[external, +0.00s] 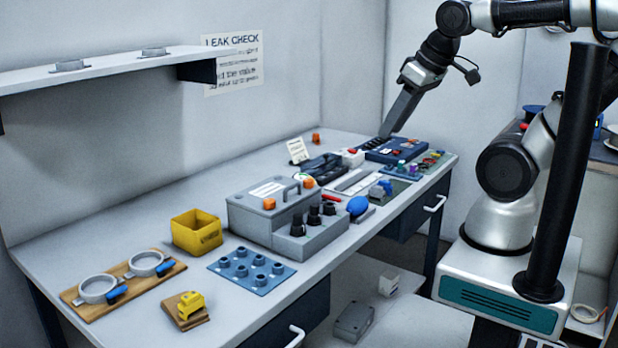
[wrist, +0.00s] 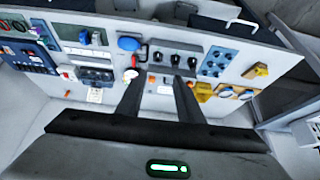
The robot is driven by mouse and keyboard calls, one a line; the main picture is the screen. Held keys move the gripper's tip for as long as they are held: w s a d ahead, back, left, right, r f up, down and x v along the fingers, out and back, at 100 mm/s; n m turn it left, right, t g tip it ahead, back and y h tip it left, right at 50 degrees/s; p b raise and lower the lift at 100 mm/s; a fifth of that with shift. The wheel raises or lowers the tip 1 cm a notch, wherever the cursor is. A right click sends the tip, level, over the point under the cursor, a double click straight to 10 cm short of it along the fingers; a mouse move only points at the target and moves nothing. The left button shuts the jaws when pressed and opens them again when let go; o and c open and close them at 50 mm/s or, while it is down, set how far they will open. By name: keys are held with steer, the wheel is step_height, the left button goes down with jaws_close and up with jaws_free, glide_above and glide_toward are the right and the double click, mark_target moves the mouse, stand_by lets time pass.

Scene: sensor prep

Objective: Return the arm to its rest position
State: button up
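My gripper (external: 386,133) hangs in the air at the upper right of the external view, with its fingers pointing down and to the left. In the wrist view, the two fingers (wrist: 158,82) stand apart with nothing between them, so it is open and empty. My arm is bent and raised above its base at the right. In the external view, the fingertips overlap the far end of the workbench (external: 215,315), near the dark blue panel (external: 385,152); their height above it is hard to tell.
The bench holds a grey case (external: 262,218), a yellow bin (external: 197,232), a blue plate with knobs (external: 250,270), a wooden board with two rings (external: 75,295) and a yellow block (external: 190,305). A wall shelf (external: 120,68) is at the upper left.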

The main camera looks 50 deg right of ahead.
step_height(320, 180, up, 14)
steer(key=p, duration=1.3)
steer(key=shift+f, duration=0.1)
